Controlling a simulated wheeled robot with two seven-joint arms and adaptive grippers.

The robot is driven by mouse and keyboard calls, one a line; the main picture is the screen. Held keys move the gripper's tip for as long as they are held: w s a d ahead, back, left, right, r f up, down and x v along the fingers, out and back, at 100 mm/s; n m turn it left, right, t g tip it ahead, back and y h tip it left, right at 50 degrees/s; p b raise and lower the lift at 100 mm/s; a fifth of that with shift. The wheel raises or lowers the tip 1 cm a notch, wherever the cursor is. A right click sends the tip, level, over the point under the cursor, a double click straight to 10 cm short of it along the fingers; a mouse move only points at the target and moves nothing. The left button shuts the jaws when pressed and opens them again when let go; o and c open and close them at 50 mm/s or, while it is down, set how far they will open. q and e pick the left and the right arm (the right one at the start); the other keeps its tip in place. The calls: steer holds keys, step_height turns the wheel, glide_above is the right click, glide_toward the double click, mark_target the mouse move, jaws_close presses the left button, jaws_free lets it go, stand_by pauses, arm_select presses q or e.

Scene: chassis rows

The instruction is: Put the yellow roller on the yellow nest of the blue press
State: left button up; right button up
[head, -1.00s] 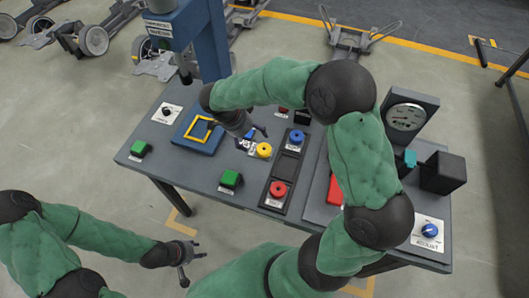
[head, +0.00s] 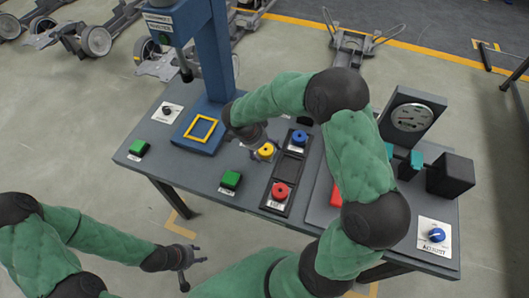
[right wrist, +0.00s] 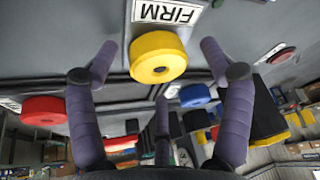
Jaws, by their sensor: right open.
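The yellow roller (head: 266,150) is a short round piece with a small centre hole, on the dark table near the front middle. It also shows in the right wrist view (right wrist: 158,58), beside a white FIRM label (right wrist: 166,12). My right gripper (head: 262,147) is over it, open, with purple fingers spread to either side of the roller (right wrist: 160,48). I see no clear contact. The yellow nest (head: 188,128) is an empty square frame on the base of the blue press (head: 210,62), left of the roller. My left gripper (head: 194,268) is open and empty, off the table.
A gauge (head: 411,117) and black block (head: 450,175) stand right.

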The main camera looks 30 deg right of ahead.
steer(key=c, duration=1.5)
